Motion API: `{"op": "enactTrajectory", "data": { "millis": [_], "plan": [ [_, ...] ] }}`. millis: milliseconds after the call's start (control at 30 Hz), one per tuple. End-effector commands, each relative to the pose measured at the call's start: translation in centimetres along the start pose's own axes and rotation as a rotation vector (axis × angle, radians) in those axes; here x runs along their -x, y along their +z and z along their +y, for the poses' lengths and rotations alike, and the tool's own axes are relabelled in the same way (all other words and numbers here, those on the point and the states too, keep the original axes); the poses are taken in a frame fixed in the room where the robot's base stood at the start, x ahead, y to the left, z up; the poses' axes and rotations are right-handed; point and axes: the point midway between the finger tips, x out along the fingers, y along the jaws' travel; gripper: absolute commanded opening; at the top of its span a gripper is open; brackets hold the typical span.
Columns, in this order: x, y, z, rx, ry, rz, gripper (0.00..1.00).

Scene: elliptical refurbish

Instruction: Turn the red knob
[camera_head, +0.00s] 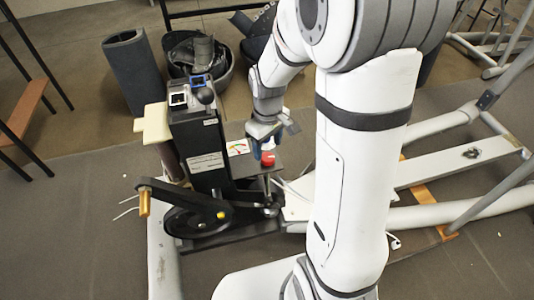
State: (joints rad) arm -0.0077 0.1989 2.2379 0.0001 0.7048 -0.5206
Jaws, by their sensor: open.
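The red knob (268,158) sits on a dark plate on the side of the black elliptical unit (201,150), beside a small dial label (238,147). My gripper (265,148) is open, pointing down right at the knob. A bluish fingertip shows just above the knob's upper edge. I cannot tell whether the fingers touch the knob or stand around it. My white arm (352,170) reaches over from the right and hides part of the area right of the knob.
A crank with a pedal (145,202) and a black flywheel (195,219) stand in front of the unit. White frame tubes (435,217) lie to the right. A grey cylinder (136,70) and a black bin (200,60) stand behind. The floor at the lower left is clear.

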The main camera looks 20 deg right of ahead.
Motion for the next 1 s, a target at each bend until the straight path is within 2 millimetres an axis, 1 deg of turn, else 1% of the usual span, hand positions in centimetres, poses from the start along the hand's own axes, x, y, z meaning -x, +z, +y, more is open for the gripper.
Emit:
{"op": "enactTrajectory", "data": {
  "millis": [33, 100, 233, 367, 600, 1000],
  "plan": [
    [-1.1, 0.1, -0.1, 0.000, -0.002, -0.003, 0.59],
    [-2.2, 0.1, -0.1, 0.000, -0.002, -0.004, 0.59],
    [-3.5, 0.1, -0.1, 0.000, -0.001, -0.002, 0.59],
    [-4.0, 0.0, -0.1, 0.000, 0.000, 0.000, 0.59],
    [-4.0, 0.0, -0.1, 0.000, 0.000, 0.000, 0.59],
    [-4.0, 0.0, -0.1, 0.001, 0.000, 0.000, 0.27]
  ]
}}
